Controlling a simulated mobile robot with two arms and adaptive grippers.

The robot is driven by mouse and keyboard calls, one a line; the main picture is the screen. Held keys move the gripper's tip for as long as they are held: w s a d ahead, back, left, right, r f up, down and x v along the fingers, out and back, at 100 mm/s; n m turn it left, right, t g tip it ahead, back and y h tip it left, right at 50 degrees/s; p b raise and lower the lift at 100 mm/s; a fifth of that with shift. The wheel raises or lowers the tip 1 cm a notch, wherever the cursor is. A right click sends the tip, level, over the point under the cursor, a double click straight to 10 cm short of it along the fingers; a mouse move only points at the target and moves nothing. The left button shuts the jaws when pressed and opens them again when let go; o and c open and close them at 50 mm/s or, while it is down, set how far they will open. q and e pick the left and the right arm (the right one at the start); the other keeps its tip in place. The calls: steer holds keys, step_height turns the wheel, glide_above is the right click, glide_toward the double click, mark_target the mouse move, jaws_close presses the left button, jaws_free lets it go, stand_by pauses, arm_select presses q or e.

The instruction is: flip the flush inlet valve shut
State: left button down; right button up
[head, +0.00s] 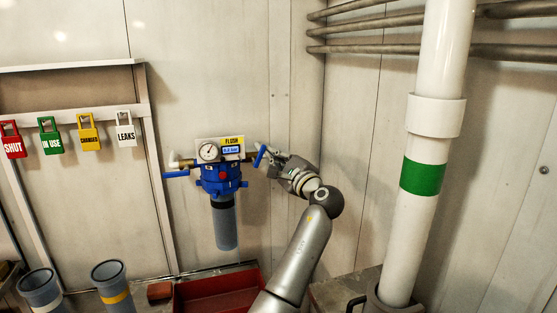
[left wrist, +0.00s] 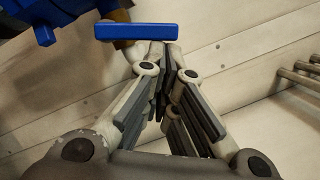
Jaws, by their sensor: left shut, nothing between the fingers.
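The flush unit has a blue filter head (head: 220,178), a grey bowl below it and a round gauge (head: 208,152) under a yellow FLUSH label. A blue lever (head: 176,173) on its left side lies about level. A second blue lever (head: 260,156) on its right side stands steeply tilted. No readable label shows which is the inlet. My left gripper (head: 271,158) is shut and empty, with its fingertips right by the right-hand lever. In the left wrist view this lever (left wrist: 137,32) lies across just beyond the closed fingertips (left wrist: 158,50); contact is unclear. My right gripper is out of view.
Tags reading SHUT (head: 12,140), IN USE (head: 50,136) and LEAKS (head: 126,130) hang at left beside a yellow one. A red bin (head: 215,294) and grey cylinders (head: 112,284) stand below. A white pipe (head: 424,140) with a green band rises at right.

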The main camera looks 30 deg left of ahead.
arm_select(q)
steer(key=s+d+n, duration=0.2)
steer(key=s+d, duration=0.2)
steer(key=d, duration=0.2)
steer(key=shift+d+g, duration=0.2)
steer(key=shift+g, duration=0.1)
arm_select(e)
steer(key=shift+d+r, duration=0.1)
arm_select(q)
steer(key=shift+w, duration=0.1)
stand_by(0.5)
